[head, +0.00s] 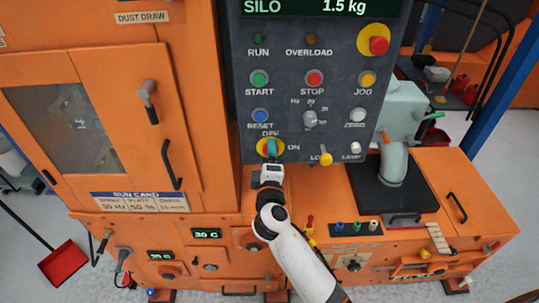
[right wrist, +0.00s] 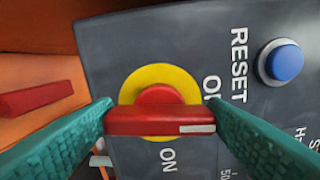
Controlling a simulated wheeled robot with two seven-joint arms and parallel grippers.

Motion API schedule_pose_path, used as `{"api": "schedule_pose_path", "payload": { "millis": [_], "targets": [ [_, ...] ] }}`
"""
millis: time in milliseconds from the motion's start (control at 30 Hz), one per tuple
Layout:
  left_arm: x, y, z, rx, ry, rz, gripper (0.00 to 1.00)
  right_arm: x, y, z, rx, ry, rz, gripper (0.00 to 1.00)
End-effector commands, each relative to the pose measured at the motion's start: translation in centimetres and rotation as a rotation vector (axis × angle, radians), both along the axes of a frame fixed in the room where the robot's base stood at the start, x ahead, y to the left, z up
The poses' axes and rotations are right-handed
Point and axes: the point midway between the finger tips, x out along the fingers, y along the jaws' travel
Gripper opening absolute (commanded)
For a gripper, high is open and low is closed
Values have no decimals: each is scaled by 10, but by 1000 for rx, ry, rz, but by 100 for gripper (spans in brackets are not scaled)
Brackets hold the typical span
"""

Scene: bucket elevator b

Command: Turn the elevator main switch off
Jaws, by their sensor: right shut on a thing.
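The main switch (head: 259,147) is a red bar handle on a yellow disc, low on the left of the dark control panel (head: 285,60). It also shows in the right wrist view (right wrist: 160,118). Its white mark is at the handle's right end there, towards the OFF label; the ON label (right wrist: 168,158) is below the disc, to the side of the handle. My right gripper (head: 271,150) is at the switch, with a green finger at each end of the handle. In the right wrist view the gripper (right wrist: 160,115) is shut on this handle. My left gripper is not in view.
The blue RESET button (head: 260,116) is just above the switch. A yellow-ended lock lever (head: 326,158) and the lamp button (head: 355,148) are to its right. An orange ledge runs below the panel. A cabinet door with a black handle (head: 172,165) is at left.

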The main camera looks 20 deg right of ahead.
Motion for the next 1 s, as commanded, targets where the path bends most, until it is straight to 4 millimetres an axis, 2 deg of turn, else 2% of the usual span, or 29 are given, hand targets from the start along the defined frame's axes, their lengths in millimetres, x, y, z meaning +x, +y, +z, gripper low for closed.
{"api": "schedule_pose_path", "payload": {
  "millis": [300, 867, 900, 1000],
  "targets": [
    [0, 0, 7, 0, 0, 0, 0, 0, 0, -2, -126, 39, 0, 44],
    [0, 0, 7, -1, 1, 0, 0, 0, 0, -3, -156, 48, 0, 44],
    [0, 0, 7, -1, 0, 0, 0, 0, 0, -3, -156, 48, 0, 70],
    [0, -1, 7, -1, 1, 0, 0, 0, 0, -2, -155, 48, 0, 87]
  ]
}}
